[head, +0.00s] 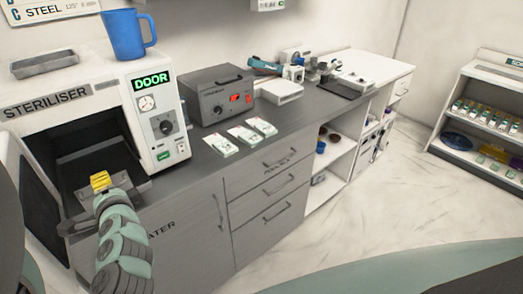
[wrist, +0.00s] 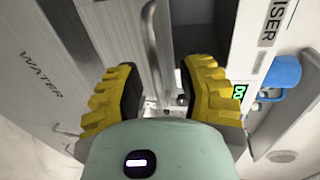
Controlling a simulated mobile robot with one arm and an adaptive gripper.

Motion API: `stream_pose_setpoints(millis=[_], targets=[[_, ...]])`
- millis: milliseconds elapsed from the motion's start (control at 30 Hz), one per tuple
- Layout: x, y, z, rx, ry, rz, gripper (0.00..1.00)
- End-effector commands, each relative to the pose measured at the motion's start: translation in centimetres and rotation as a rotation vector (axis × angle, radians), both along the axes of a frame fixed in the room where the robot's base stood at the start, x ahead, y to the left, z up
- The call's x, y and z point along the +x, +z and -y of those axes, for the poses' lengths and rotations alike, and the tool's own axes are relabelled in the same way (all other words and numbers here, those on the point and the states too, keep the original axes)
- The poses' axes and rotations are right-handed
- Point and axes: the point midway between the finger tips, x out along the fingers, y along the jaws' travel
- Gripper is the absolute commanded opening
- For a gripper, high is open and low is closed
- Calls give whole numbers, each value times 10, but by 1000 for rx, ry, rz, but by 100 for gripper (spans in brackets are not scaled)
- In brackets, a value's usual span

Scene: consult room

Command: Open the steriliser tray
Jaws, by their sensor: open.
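The white steriliser (head: 95,75) stands at the left end of the counter, with its front opening dark and uncovered and a green DOOR display (head: 151,80). A grey tray (head: 130,187) shows low in that opening, partly hidden by my arm. My gripper (head: 100,181) is at the front of the tray, its yellow fingers apart. In the wrist view, my gripper (wrist: 158,88) is open, with a pale metal bar handle (wrist: 152,50) running between the two fingers. I cannot tell whether either finger touches it.
A blue mug (head: 124,35) and a small grey tray (head: 44,64) sit on top of the steriliser. A grey control box (head: 218,92) and several white packets (head: 242,135) are on the counter. The cabinet marked WATER (head: 190,235) is below. Floor is clear to the right.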

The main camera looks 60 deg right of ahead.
Motion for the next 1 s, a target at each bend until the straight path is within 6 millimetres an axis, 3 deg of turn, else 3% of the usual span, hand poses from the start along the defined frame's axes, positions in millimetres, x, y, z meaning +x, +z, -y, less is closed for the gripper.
stream_pose_setpoints(millis=[500, 700, 1000], targets=[[-80, 17, -19, 0, -12, -3, 38], [-94, 20, -24, 4, -8, -3, 38], [-98, 22, -27, 2, -5, 1, 38]])
